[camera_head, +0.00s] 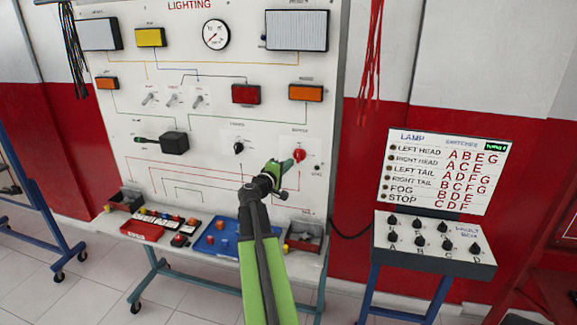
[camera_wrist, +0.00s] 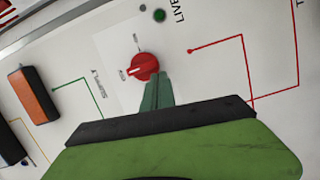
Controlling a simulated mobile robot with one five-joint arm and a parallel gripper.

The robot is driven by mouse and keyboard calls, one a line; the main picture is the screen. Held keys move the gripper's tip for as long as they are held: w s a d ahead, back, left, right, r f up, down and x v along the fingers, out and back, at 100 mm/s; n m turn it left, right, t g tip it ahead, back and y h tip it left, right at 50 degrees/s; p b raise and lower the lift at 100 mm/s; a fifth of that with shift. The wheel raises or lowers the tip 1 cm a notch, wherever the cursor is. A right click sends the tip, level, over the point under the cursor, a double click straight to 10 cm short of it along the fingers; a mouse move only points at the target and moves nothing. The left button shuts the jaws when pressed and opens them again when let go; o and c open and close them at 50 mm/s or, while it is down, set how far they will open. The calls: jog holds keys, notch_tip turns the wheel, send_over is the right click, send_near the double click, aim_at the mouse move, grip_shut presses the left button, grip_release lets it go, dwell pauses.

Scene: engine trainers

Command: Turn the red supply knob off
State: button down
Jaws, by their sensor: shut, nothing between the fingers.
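The red supply knob (camera_head: 299,155) is on the right part of the white lighting panel. In the wrist view the red knob (camera_wrist: 145,67) has a white pointer mark on its left half, pointing left and slightly down. My gripper (camera_head: 288,163) is just below and left of the knob in the head view. In the wrist view the shut, empty fingers of my gripper (camera_wrist: 155,88) reach up to the knob's lower edge. I cannot tell whether they touch it. A green indicator (camera_wrist: 159,15) labelled LIVE is above the knob in the wrist view.
A black knob (camera_head: 238,147) is left of the red one. The lighting panel (camera_head: 215,110) also carries toggles, lamps and a gauge. Trays with parts (camera_head: 218,240) lie on the shelf below. A fault box (camera_head: 435,250) stands at the right.

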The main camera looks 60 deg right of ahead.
jog(key=w+a, duration=0.3)
jog(key=a, duration=0.8)
